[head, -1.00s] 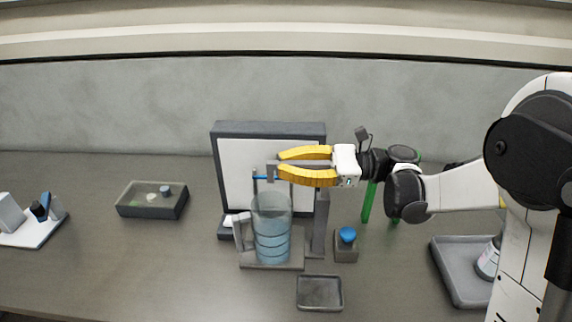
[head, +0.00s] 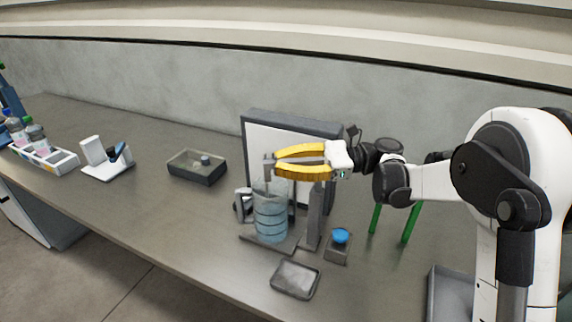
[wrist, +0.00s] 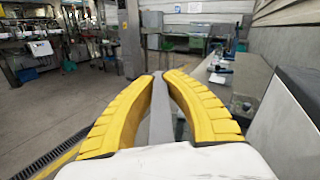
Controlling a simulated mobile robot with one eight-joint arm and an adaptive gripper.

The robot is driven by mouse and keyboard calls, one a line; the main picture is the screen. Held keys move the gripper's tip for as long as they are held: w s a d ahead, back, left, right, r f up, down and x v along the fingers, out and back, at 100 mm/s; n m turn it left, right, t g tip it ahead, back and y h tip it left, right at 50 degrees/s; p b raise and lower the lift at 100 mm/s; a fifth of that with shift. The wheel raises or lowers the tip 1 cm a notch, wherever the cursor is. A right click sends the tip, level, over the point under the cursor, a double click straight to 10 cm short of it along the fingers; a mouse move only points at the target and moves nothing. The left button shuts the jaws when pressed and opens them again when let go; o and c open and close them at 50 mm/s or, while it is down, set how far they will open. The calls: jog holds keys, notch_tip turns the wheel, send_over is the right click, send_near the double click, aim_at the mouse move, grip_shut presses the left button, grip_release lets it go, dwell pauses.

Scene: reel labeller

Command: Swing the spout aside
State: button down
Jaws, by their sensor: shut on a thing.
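The spout (head: 268,168) is a grey arm with a short down-turned end. It reaches from a grey post (head: 313,218) over a clear, ribbed vessel (head: 271,213) with bluish contents. My gripper (head: 276,164) has yellow fingers lying along the spout, above and below it in the head view, and is shut on it. In the wrist view, the grey spout bar (wrist: 158,110) runs between the two yellow fingers (wrist: 158,78). The fingers hide much of the spout, and its exact contact with them is unclear.
A white-faced dark panel (head: 292,122) stands close behind the vessel. A blue-topped button box (head: 339,243) and a shallow grey tray (head: 295,279) sit in front. A dark bin (head: 197,167) and a white stand (head: 106,158) are to the left. Green legs (head: 409,222) stand behind right.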

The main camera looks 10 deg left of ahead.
dwell(0.4)
jog(key=c, duration=1.4)
grip_release()
jog(key=shift+r, duration=0.1)
notch_tip(320, 180, up, 10)
jog(key=shift+f, duration=0.1)
